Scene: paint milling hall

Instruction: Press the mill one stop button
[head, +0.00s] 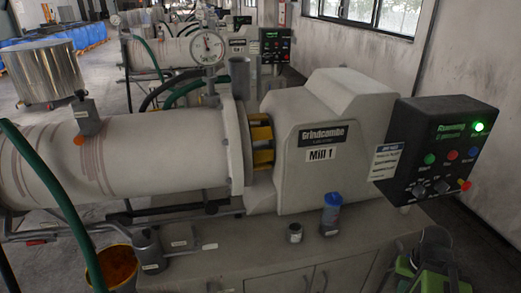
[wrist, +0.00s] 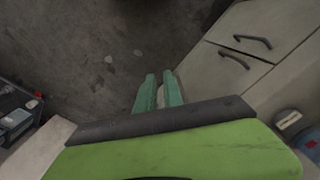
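A larger red knob with yellow (head: 465,185) sits at the lower right. The small button labels are unreadable. A green lamp (head: 479,127) is lit beside the word Running. My gripper (wrist: 159,75) shows two green fingers, a narrow gap apart, over the floor. It is apart from the panel.
Bare floor (wrist: 100,45) shows in the wrist view.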

